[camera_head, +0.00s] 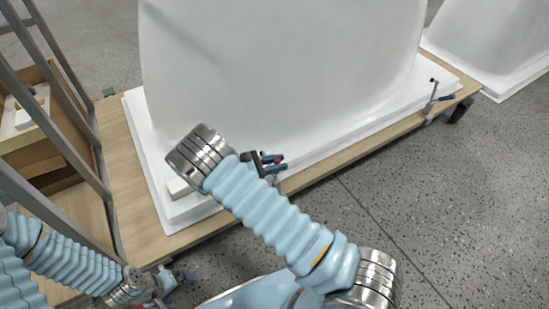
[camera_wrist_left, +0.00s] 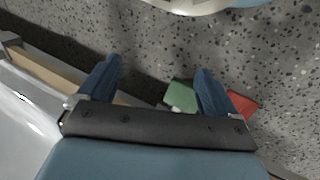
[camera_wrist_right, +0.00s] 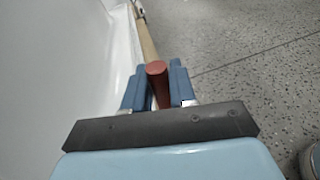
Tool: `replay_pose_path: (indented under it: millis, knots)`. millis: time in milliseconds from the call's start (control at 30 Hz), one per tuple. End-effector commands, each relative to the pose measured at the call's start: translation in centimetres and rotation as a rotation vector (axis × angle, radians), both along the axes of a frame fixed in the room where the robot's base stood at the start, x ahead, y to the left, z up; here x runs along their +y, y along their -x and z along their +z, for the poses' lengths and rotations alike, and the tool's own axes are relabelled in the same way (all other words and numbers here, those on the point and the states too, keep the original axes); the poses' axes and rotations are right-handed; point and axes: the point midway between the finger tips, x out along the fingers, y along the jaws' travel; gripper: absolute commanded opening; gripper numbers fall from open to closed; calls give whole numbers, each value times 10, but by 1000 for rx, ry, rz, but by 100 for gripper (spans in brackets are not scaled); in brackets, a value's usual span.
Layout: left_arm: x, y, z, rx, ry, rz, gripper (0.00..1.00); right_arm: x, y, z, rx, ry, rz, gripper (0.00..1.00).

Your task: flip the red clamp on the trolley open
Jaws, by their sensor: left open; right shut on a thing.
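The red clamp handle (camera_wrist_right: 157,75) stands between the two blue fingers of my right gripper (camera_wrist_right: 158,80) in the right wrist view. The fingers are shut on it. In the head view my right gripper (camera_head: 272,162) is at the near edge of the trolley (camera_head: 350,163), beside the white shell; the red handle shows only as a small spot between the fingers, and most of the clamp is hidden. My left gripper (camera_wrist_left: 158,78) is open and empty above the floor in the left wrist view. In the head view it shows partly at the lower left (camera_head: 172,282).
A large white tub shell (camera_head: 280,70) fills the trolley top. Another clamp (camera_head: 435,98) stands at the trolley's right end. A grey metal frame (camera_head: 85,120) and wooden shelf (camera_head: 40,155) stand left. A second shell (camera_head: 490,40) is at the upper right. The speckled floor (camera_head: 450,190) is free at right.

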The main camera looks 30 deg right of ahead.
Motion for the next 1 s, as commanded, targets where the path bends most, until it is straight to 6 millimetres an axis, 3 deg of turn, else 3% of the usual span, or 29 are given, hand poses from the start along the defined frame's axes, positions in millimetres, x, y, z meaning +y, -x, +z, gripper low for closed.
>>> replay_pose_path:
  millis: [600,1000]
  knots:
    - [-1,0,-10,1,2,-2,92,-3,47,-20,-527,-42,2,0]
    - [-2,1,-18,3,5,-4,92,-4,59,-29,-688,-57,0,0]
